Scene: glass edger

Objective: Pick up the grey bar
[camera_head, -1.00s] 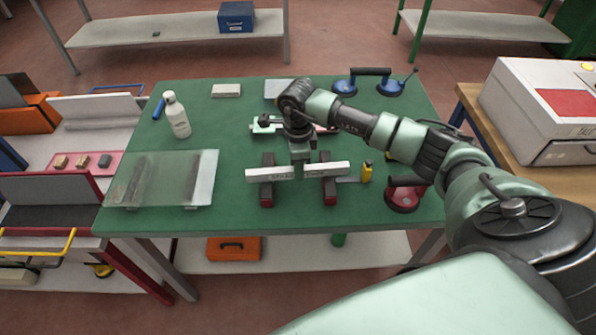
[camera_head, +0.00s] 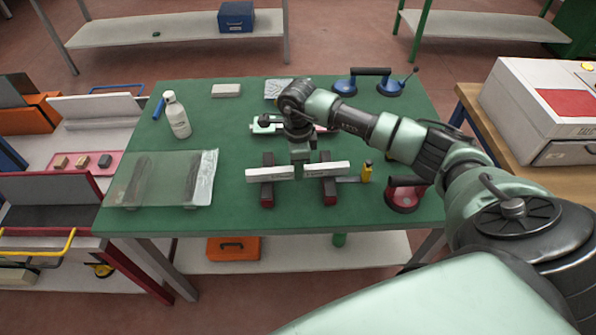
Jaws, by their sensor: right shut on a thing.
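The grey bar (camera_head: 270,174) is long and pale and lies left to right near the middle of the green table. It spans two dark supports with red ends, the left support (camera_head: 267,192) and the right support (camera_head: 329,190). My right gripper (camera_head: 300,170) points down from above and is shut on the bar between the supports. I see no clear gap between the bar and the supports. My left gripper is out of view.
A glass sheet (camera_head: 160,180) lies left on the green table (camera_head: 225,135), with a white bottle (camera_head: 177,115) behind it. A yellow-handled tool (camera_head: 367,172) and a red suction cup (camera_head: 404,196) are right of the bar. A blue-cupped lifter (camera_head: 370,82) stands at the back.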

